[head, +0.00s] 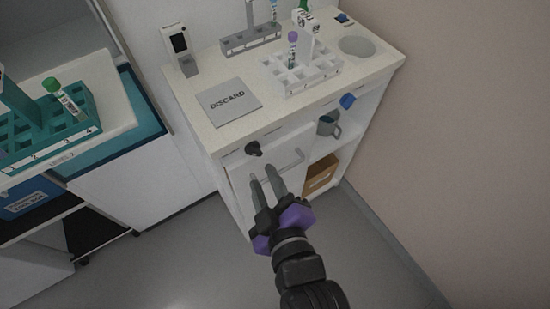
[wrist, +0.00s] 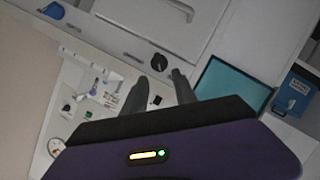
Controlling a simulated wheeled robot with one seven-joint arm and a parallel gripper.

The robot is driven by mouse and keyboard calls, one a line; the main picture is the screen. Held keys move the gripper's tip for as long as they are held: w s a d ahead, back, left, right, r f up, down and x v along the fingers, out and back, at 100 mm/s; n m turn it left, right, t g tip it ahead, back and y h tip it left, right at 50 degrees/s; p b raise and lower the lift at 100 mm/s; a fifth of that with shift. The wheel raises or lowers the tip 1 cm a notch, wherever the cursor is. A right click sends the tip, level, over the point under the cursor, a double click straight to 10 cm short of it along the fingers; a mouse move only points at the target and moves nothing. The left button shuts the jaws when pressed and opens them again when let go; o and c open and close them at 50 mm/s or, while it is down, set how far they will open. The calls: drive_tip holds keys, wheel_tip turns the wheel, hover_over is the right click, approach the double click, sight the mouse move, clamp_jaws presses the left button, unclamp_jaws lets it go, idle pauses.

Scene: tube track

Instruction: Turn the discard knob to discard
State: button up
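A black knob (head: 253,148) is on the white cabinet front, just under the counter edge and below a grey plate marked DISCARD (head: 228,101). The black knob also shows in the wrist view (wrist: 158,62), just past my fingertips and between their lines. My gripper (head: 264,177) is in front of the cabinet, with its fingertips close to the knob and slightly below it in the head view. In the wrist view its two grey fingers (wrist: 155,83) are spread with nothing between them. I cannot read which way the black knob points.
A second knob, blue (head: 348,100), is further right on the counter's front edge. A door handle (head: 288,164) is right of my fingers. A white tube rack (head: 300,72) stands on the counter. A teal rack (head: 45,130) is at left.

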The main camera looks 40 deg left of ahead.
sight(255, 155)
drive_tip(key=shift+x, duration=3.85)
clamp_jaws()
